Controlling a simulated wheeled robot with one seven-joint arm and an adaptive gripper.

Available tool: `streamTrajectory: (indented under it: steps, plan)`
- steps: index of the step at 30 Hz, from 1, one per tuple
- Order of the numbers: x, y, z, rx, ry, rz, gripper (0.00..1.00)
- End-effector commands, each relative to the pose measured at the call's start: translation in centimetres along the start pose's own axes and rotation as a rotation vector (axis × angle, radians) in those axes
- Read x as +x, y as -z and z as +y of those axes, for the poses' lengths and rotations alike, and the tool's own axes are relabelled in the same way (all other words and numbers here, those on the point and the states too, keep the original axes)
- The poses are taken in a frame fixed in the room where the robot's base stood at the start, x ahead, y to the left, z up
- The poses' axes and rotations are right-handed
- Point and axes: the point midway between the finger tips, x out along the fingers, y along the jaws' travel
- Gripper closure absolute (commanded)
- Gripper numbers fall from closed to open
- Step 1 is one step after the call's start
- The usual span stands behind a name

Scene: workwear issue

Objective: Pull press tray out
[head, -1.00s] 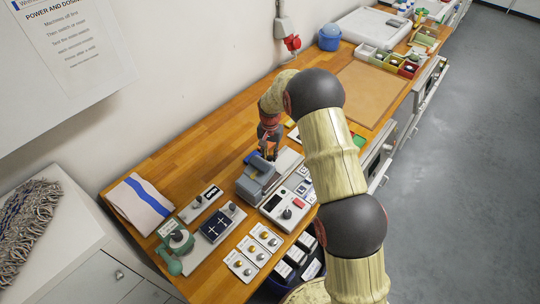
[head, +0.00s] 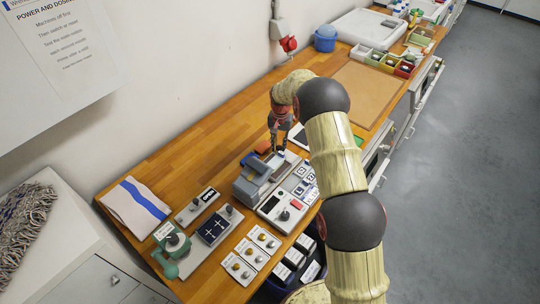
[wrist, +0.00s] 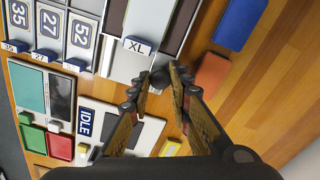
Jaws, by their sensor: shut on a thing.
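The press (head: 252,182) is a grey block unit on the wooden bench in the head view. Its light grey tray (wrist: 150,20) shows at the top of the wrist view, between dark rails and with an XL label (wrist: 138,46) at its near end. My gripper (wrist: 164,78) is shut on a small grey knob (wrist: 159,74) at that end; the fingertips partly hide it. In the head view my gripper (head: 279,152) is low at the far end of the press. The tray is small there and partly hidden by my arm.
A panel marked IDLE (wrist: 86,122) and number plates (wrist: 48,28) lie left of the tray in the wrist view. A blue block (wrist: 240,22) and an orange block (wrist: 211,75) lie to the right. Bare bench (wrist: 270,90) lies beyond them.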

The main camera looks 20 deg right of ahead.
Motion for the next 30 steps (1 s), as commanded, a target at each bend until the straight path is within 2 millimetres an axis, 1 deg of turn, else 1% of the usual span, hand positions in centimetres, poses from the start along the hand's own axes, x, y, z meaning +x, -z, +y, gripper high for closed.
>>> streamTrajectory:
  steps: [1, 3, 6, 16, 17, 27, 30]
  plan:
    - [0.1, 1.3, 0.4, 0.002, 0.003, 0.004, 1.00]
    - [0.1, 2.5, 0.9, 0.002, 0.002, 0.003, 1.00]
    - [0.0, 3.4, 1.2, -0.001, 0.002, 0.003, 1.00]
    - [-0.1, 3.6, 1.4, -0.002, 0.001, 0.001, 1.00]
    - [-0.1, 3.6, 1.4, -0.002, 0.001, 0.001, 0.80]
    - [0.0, 3.6, 1.4, -0.002, 0.001, 0.000, 0.61]
    - [0.0, 3.6, 1.5, -0.002, 0.000, 0.000, 0.61]
